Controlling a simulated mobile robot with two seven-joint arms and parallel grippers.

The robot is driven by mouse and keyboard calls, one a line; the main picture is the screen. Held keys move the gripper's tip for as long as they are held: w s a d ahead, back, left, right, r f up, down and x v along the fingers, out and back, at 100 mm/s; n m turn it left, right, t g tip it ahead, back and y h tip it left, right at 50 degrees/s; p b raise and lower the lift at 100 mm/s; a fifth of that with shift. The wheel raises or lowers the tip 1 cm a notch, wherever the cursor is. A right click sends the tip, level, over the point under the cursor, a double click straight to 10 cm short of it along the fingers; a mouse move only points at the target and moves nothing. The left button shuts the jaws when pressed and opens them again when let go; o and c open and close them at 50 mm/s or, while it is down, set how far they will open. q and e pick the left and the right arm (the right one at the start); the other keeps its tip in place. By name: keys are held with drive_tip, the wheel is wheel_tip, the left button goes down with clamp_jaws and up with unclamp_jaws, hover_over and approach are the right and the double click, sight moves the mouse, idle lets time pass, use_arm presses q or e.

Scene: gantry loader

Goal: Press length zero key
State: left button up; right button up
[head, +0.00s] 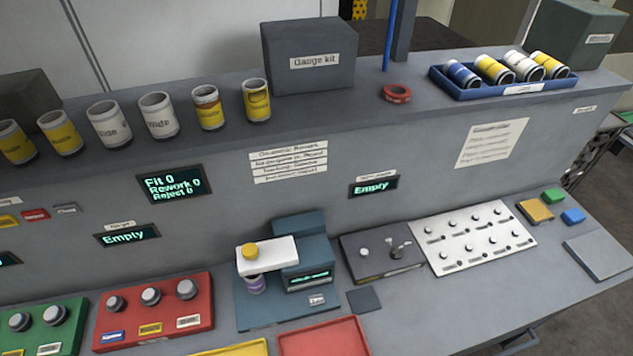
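A blue-grey gauge station (288,270) stands on the bench at the centre of the head view. It has a white arm plate with a yellow knob (249,250) on top, and a purple-and-white cylinder (255,284) stands under the plate. A lit display (309,277) on its front shows green text too small to read. A small pale key or label (316,299) sits below the display; its lettering is not legible, so I cannot tell if it is the length zero key. Neither of my grippers is in view.
A red block with knobs (155,310) and a green block (43,324) stand at left. A dark box with a lever (382,257) and a white panel (478,236) stand at right. Cans and a Gauge kit box (310,55) line the shelf.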

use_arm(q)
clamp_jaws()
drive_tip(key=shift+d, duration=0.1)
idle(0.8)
